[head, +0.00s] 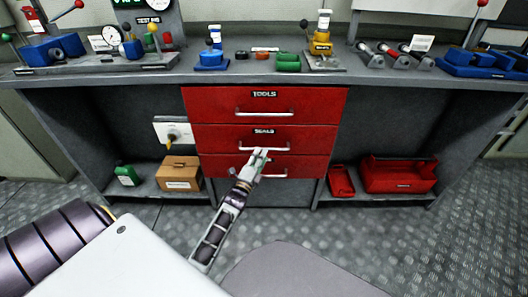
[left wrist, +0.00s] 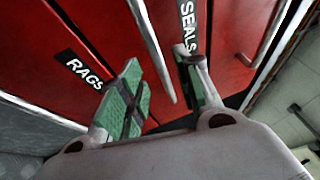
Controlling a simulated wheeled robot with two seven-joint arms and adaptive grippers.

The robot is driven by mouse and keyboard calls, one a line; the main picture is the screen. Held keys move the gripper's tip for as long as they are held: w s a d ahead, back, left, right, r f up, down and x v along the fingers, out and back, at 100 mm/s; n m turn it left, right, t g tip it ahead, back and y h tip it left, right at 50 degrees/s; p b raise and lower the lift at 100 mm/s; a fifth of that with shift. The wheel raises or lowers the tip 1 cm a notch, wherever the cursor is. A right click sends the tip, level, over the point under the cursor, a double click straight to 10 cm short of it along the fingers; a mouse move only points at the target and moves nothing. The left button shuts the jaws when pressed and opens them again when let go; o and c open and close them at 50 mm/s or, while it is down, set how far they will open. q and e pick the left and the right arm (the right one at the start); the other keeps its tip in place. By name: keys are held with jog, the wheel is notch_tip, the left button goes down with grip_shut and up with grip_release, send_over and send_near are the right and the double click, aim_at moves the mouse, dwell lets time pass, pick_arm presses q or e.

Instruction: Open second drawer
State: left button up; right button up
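A red unit under the workbench has a stack of three drawers, all looking shut. The second drawer (head: 312,137), labelled SEALS, is in the middle, with a silver bar handle (head: 284,149). My left gripper (head: 258,154) is in front of this handle. In the left wrist view, its green-padded fingers (left wrist: 160,90) stand apart, and the end of the handle (left wrist: 152,45) runs into the gap between them. Contact with the bar cannot be told. My right gripper is out of view.
The TOOLS drawer (head: 212,103) is above, and the RAGS drawer (head: 310,167) is below, partly hidden by my gripper. A cardboard box (head: 179,175) and a red tool tray (head: 400,176) rest on the low shelves at the sides. The worktop (head: 225,75) carries several tools.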

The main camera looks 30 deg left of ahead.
pick_arm(q)
jog(key=b+x, duration=0.1)
jog(key=x, duration=0.3)
jog(key=shift+w, duration=0.25)
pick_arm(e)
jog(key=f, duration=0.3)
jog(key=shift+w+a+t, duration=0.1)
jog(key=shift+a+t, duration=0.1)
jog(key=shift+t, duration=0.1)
pick_arm(q)
grip_shut()
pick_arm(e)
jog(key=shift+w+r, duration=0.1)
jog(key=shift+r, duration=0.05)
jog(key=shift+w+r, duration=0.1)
